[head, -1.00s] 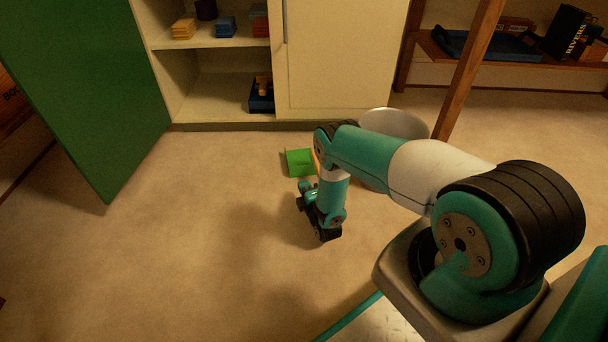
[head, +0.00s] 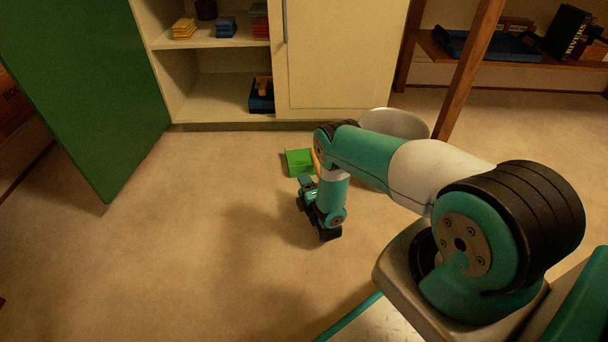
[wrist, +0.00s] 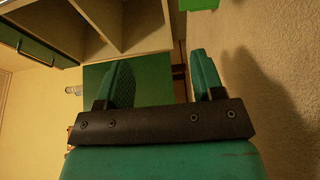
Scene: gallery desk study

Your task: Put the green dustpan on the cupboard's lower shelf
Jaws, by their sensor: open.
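The green dustpan (head: 299,162) lies on the floor in front of the cupboard in the head view, its right side partly hidden by my arm. A green edge of it shows at the top of the wrist view (wrist: 198,4). The cupboard's lower shelf (head: 212,103) is open to view, with bare surface on its left and middle. My gripper (wrist: 163,70) is open and empty, its two teal fingers apart. In the head view it is low over the floor, on the near side of the dustpan and apart from it.
A dark blue box (head: 261,97) with an orange thing in it stands at the lower shelf's right. The green cupboard door (head: 95,90) stands open at left. A pale round bin (head: 395,122) stands behind my arm, near a wooden post (head: 468,70). Floor at left is clear.

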